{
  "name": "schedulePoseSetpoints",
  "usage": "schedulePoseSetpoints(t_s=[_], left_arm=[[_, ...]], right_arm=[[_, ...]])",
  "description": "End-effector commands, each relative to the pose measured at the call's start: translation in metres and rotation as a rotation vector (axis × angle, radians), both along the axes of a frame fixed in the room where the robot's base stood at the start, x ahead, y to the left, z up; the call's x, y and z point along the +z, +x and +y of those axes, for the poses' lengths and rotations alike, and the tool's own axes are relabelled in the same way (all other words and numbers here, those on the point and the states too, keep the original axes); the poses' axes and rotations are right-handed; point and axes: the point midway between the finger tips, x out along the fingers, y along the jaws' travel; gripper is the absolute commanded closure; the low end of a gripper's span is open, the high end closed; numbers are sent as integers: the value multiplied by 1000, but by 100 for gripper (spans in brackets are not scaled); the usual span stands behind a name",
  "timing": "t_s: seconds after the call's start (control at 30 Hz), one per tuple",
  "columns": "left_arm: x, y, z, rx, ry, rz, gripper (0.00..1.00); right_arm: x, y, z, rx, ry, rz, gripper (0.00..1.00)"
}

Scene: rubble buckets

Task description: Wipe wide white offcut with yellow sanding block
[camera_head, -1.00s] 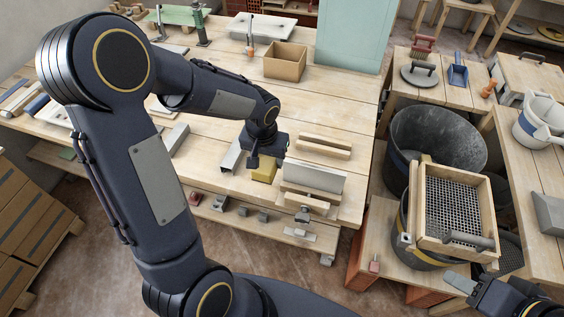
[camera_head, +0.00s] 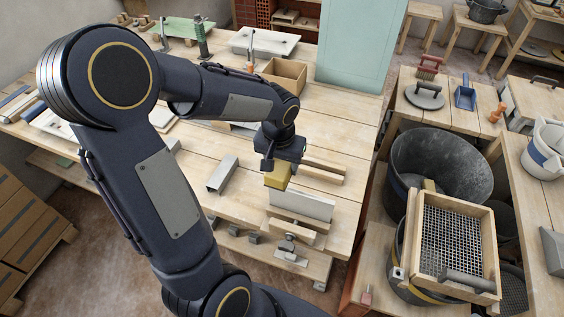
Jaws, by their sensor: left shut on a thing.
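The yellow sanding block (camera_head: 278,177) is held below my left gripper (camera_head: 279,166), which is shut on it. The block is just behind and above the left end of the wide white offcut (camera_head: 304,206). The offcut stands on edge at the front of the workbench, behind a wooden strip with a metal clamp part (camera_head: 288,244) below. The block overlaps the offcut's top edge in the picture; I cannot tell whether they touch. My right gripper is not in view.
A grey channel piece (camera_head: 222,174) lies left of the block on the workbench (camera_head: 335,110). A wooden bar (camera_head: 324,172) lies behind the offcut. An open wooden box (camera_head: 285,75) stands farther back. A black bucket (camera_head: 440,150) and a framed sieve (camera_head: 455,240) stand to the right.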

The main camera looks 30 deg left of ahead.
Motion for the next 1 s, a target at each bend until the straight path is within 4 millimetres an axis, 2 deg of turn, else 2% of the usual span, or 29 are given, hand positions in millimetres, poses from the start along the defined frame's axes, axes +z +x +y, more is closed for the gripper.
schedulePoseSetpoints(t_s=[0.03,0.37,0.47,1.0], left_arm=[[-14,0,0,0,0,0,75],[-61,0,0,-1,0,0,75],[-56,4,-13,-7,0,-1,75],[-55,21,-87,-4,0,-2,75]], right_arm=[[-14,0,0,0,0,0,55],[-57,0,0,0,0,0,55],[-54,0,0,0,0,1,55],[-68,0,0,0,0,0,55]])
